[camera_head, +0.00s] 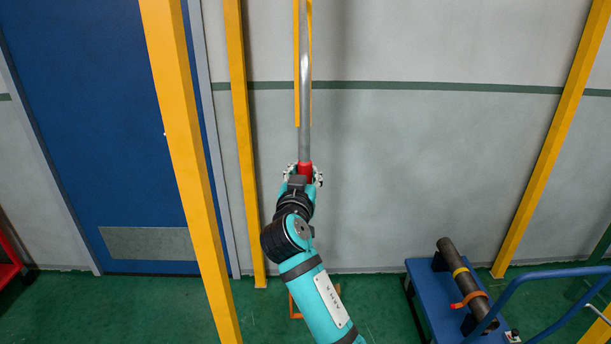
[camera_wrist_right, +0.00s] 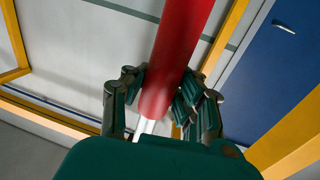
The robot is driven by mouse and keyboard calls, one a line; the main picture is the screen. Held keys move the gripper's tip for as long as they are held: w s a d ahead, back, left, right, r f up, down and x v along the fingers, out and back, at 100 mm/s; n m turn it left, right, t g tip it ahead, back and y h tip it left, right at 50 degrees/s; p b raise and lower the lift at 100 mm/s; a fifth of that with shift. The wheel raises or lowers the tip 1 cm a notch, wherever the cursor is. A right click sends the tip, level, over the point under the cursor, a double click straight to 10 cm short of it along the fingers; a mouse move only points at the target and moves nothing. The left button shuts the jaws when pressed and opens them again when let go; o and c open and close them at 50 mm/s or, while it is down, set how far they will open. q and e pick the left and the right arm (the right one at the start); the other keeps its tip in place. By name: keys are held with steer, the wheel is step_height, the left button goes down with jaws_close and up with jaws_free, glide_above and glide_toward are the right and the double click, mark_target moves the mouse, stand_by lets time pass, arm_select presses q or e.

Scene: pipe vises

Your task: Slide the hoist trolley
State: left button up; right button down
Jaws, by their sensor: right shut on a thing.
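A grey metal rod (camera_head: 304,80) hangs down from above the top of the head view, in front of a yellow strip. Its lower end carries a red grip (camera_head: 305,168). My right gripper (camera_head: 304,176) is shut around the red grip, with fingers on both sides of it. The right wrist view shows the red grip (camera_wrist_right: 174,60) between the fingers (camera_wrist_right: 160,105). The trolley itself is not in view. My left gripper is not in view.
Yellow posts (camera_head: 186,150) stand at left and right. A blue door (camera_head: 100,130) is behind them. A blue cart (camera_head: 430,298) with a dark pipe (camera_head: 465,280) stands at lower right.

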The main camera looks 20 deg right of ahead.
steer(key=shift+w+a+f+b, duration=0.1)
steer(key=shift+a+f+b, duration=0.2)
steer(key=shift+a+b, duration=0.2)
steer(key=shift+w+a+r, duration=0.1)
steer(key=shift+w+a, duration=0.05)
steer(key=shift+a, duration=0.25)
steer(key=shift+w+a+r, duration=0.1)
steer(key=shift+a, duration=0.3)
steer(key=c, duration=1.5)
jaws_free()
steer(key=shift+d, duration=0.1)
steer(key=shift+c, duration=0.2)
steer(key=shift+o, duration=1.1)
steer(key=shift+s, duration=0.1)
steer(key=shift+o, duration=1.2)
steer(key=shift+s+r, duration=0.1)
steer(key=shift+o, duration=0.5)
steer(key=shift+a, duration=0.35)
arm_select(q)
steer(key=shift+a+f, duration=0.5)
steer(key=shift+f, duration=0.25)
arm_select(e)
step_height(320, 180, up, 10)
